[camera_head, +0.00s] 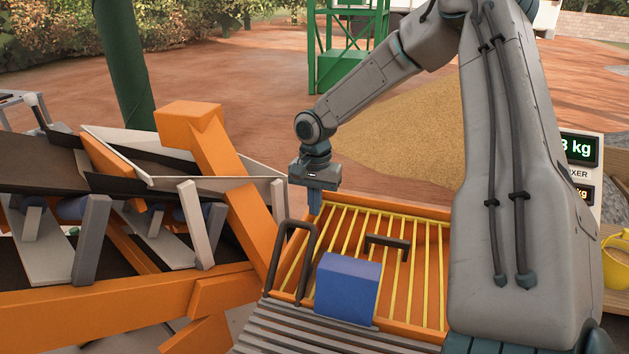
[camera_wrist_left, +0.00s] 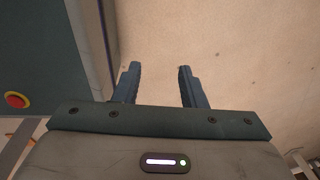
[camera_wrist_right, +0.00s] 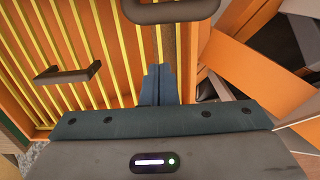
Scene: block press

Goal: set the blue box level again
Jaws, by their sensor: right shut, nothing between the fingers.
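The blue box (camera_head: 345,290) sits at the near end of the yellow-barred orange hopper (camera_head: 425,235), where the grey slats (camera_head: 300,330) begin. Its lower edge runs along the slats; I cannot tell clearly how far it tilts. My right gripper (camera_head: 314,208) points down over the hopper's far left corner, behind the box and apart from it. Its fingers (camera_wrist_right: 158,84) are together and empty above the yellow bars in the right wrist view, where the box does not show. My left gripper (camera_wrist_left: 158,85) is open and empty, away from the hopper.
A dark upright handle (camera_head: 291,258) stands left of the box, and a second dark handle (camera_head: 387,243) is behind it on the bars. An orange conveyor frame (camera_head: 206,150) is close on the left. My right arm covers the hopper's right side.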

